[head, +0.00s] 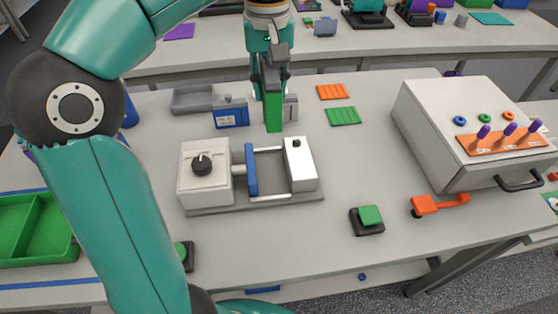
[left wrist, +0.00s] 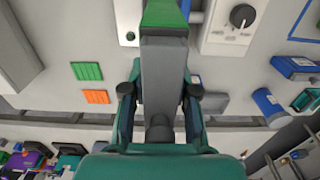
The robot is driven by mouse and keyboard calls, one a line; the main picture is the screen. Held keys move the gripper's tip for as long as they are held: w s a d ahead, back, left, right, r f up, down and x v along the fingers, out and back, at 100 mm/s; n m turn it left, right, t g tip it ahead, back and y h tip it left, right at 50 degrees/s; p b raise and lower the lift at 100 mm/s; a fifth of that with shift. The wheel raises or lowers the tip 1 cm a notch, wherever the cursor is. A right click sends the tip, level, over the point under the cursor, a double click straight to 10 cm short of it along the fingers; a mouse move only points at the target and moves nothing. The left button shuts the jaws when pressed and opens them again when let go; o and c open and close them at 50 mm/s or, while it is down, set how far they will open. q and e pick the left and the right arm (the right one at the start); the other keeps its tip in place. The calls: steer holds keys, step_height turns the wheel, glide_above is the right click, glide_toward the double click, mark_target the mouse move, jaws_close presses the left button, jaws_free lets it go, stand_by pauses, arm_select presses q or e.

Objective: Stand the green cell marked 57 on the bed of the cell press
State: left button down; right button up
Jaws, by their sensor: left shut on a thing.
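My left gripper (head: 272,82) points down behind the cell press and is shut on a green cell (head: 273,112). The cell hangs upright, its lower end just beyond the press; its mark is not readable. In the left wrist view my left gripper (left wrist: 160,95) is around a grey block-like part, with the green cell (left wrist: 165,14) at the top edge. The cell press (head: 205,188) has a dial box at left, a blue plate (head: 252,170) and a white block at right. No cell stands on the visible bed between them. The right gripper is not in view.
A blue box (head: 231,114) and grey tray (head: 192,100) lie left of the cell. Orange (head: 332,92) and green (head: 343,116) slatted pieces lie right. A green button box (head: 369,220) stands right of the press, before a large white console (head: 440,135). A green bin (head: 35,225) is far left.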

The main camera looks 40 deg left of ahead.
arm_select(q)
steer(key=shift+s+f+b, duration=0.15)
steer(key=shift+f+b, duration=1.1)
steer(key=shift+f, duration=8.55)
steer(key=c, duration=1.3)
jaws_free()
steer(key=shift+f, duration=0.1)
steer(key=shift+o, duration=0.6)
